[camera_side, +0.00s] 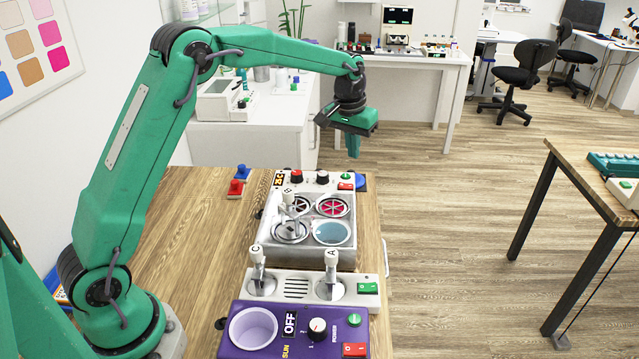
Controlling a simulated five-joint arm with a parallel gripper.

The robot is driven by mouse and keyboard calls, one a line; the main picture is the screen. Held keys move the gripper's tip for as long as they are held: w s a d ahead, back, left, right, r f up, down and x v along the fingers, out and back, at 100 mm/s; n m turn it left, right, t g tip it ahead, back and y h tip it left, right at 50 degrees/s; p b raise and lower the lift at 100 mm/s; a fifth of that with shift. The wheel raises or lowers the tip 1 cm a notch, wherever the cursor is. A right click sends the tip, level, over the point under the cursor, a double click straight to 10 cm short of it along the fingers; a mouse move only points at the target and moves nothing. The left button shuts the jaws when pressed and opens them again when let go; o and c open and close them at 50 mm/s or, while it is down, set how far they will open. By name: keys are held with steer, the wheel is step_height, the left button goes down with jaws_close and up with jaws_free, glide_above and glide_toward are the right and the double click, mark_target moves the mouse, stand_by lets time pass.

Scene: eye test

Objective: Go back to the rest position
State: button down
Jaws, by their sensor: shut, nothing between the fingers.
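My gripper (354,146) hangs from the green arm at the upper middle of the view. Its fingers point down and are shut with nothing between them. It is above and beyond the far end of the grey panel (268,262), apart from everything on the table. The arm is raised and stretched out from its base at the lower left.
The wooden table (180,225) holds a purple box (250,348) with an OFF label, a white lever panel (297,287), and red (235,188) and blue (243,172) pieces. Another wooden table (575,170) stands at the right. Free room lies left of the panels.

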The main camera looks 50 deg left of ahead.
steer(key=s+d+r+m+t, duration=0.1)
steer(key=s+r, duration=0.5)
steer(key=s, duration=0.3)
steer(key=s+d+r+t, duration=0.1)
steer(key=s+r, duration=0.4)
steer(key=s, duration=0.4)
steer(key=s+d+f+m+t, duration=0.1)
steer(key=s+f, duration=0.2)
steer(key=s, duration=1.4)
steer(key=shift+d+m+t, duration=0.25)
steer(key=shift+m+t, duration=0.15)
